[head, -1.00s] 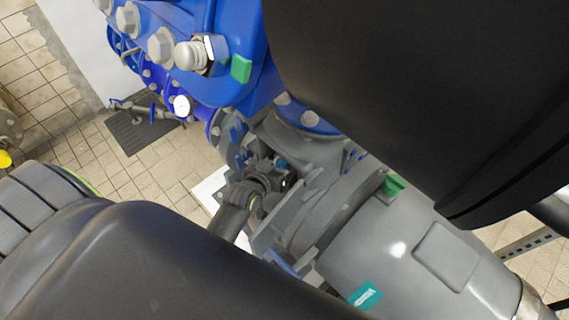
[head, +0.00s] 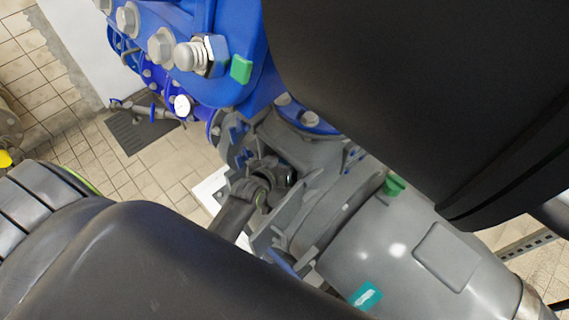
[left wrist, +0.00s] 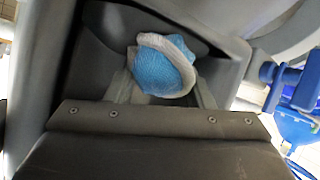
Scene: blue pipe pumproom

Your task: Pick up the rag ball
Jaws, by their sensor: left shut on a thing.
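The rag ball (left wrist: 164,66) is a crumpled bundle of blue and off-white cloth in the left wrist view. It sits between the fingers of my left gripper (left wrist: 164,88), which is shut on it. In the head view my left gripper (head: 280,177) is small and dark, down beside the grey pump housing; I cannot make out the rag ball there. My right gripper is not in view.
Blue bolted pipework (head: 215,50) stands at the upper left. A large grey motor (head: 400,250) lies at the lower right, close to my left gripper. Tiled floor (head: 150,180) with a dark grate (head: 140,132) shows at the left.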

